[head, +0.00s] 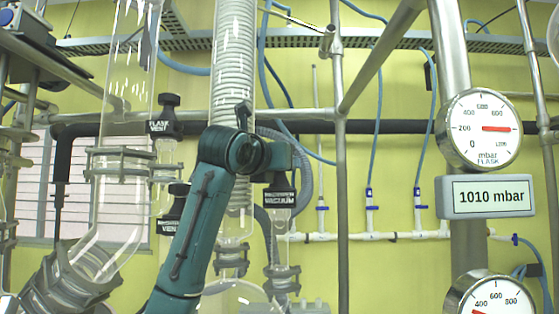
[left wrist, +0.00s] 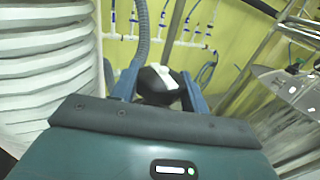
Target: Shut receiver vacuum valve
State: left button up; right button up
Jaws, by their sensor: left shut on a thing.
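The receiver vacuum valve (head: 280,198) has a black handle with a white label and sits on glass fittings right of the coiled condenser. Its label is partly legible. My teal left arm rises from the bottom, and my left gripper (head: 284,165) is at the top of this handle. In the left wrist view, a black knob with a white mark (left wrist: 155,84) sits between the two fingers of my left gripper (left wrist: 160,80), which is shut on it. The fingers are largely hidden in the head view. My right gripper is not in view.
The flask vent valve (head: 163,127) and another vent valve (head: 173,222) stand to the left. The coiled glass condenser (head: 233,60) is close beside my wrist. A metal post (head: 341,200), a flask gauge (head: 479,130) and a display reading 1010 mbar (head: 490,196) are at right.

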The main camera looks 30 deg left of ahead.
pick_arm(q)
jog(key=shift+h, duration=0.3)
jog(key=o, duration=1)
jog(key=s+b, duration=0.1)
jog(key=s, duration=0.3)
jog(key=s+d+b, duration=0.1)
jog(key=s, duration=0.3)
jog(key=s+b, duration=0.1)
jog(key=s, duration=0.4)
jog(key=shift+d, duration=0.35)
jog(key=shift+c, duration=0.5)
